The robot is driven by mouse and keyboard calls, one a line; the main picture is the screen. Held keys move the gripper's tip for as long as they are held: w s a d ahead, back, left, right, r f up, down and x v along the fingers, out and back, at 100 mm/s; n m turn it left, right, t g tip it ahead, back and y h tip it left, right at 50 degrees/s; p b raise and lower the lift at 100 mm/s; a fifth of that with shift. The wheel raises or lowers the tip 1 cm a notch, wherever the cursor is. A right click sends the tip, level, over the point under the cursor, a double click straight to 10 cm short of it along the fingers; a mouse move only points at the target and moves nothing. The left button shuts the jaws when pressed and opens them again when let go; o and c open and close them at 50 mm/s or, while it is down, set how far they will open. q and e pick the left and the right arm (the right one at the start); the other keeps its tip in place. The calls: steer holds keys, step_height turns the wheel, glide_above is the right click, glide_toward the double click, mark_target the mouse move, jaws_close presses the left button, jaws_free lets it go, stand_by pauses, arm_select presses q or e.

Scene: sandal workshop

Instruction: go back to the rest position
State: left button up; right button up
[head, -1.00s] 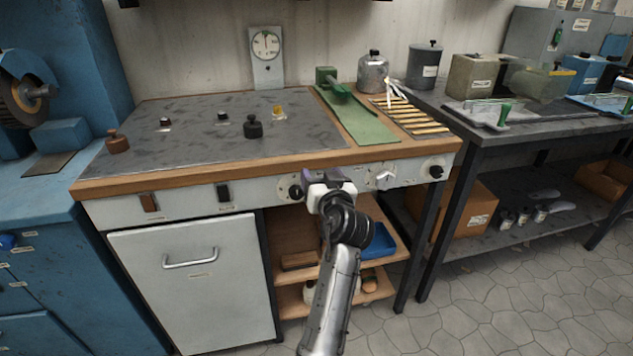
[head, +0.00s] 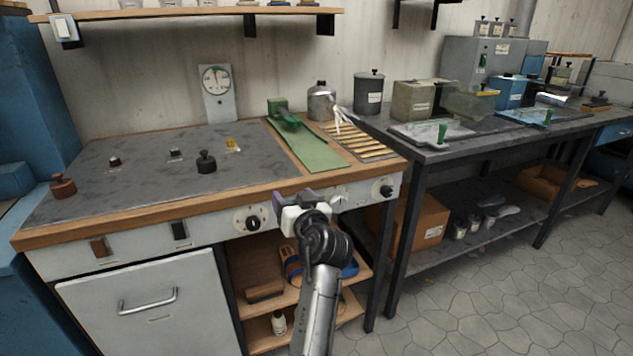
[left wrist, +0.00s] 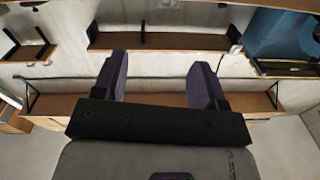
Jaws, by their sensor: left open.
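My left gripper (head: 293,198) is in front of the workbench's front panel in the head view, near its knobs. In the left wrist view its two purple-grey fingers (left wrist: 162,85) stand wide apart with nothing between them. The left arm comes up from the bottom of the head view. My right gripper shows in neither view.
The workbench (head: 130,222) carries a dark plate (head: 140,165) with small weights, a green mat (head: 300,150) and a slatted rack (head: 362,143). A dark side table (head: 470,146) stands to the right. Open tiled floor (head: 490,290) lies at lower right.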

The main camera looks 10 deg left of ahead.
arm_select(q)
steer(key=s+r+m+h+p, duration=0.3)
steer(key=s+r+h+p, duration=0.1)
steer(key=s+h, duration=0.6)
steer(key=s+a+f+m+g+h+p, duration=0.15)
steer(key=s+f+g+p, duration=0.3)
steer(key=s+p, duration=0.65)
steer(key=s+f+m+g+p, duration=0.25)
steer(key=s+f+p, duration=0.3)
steer(key=s, duration=1.05)
steer(key=s+a+f+m+g+p, duration=0.1)
steer(key=s+f+g+p, duration=0.35)
steer(key=s+p, duration=0.65)
steer(key=w+p+v, duration=0.3)
steer(key=p+v, duration=1.3)
steer(key=v, duration=0.2)
steer(key=w+r+p+v, duration=0.1)
steer(key=w+p+v, duration=0.2)
steer(key=p+v, duration=1.4)
steer(key=shift+s+d+r+t+p, duration=0.15)
steer(key=shift+d+r+t+p, duration=0.25)
steer(key=shift+r, duration=0.35)
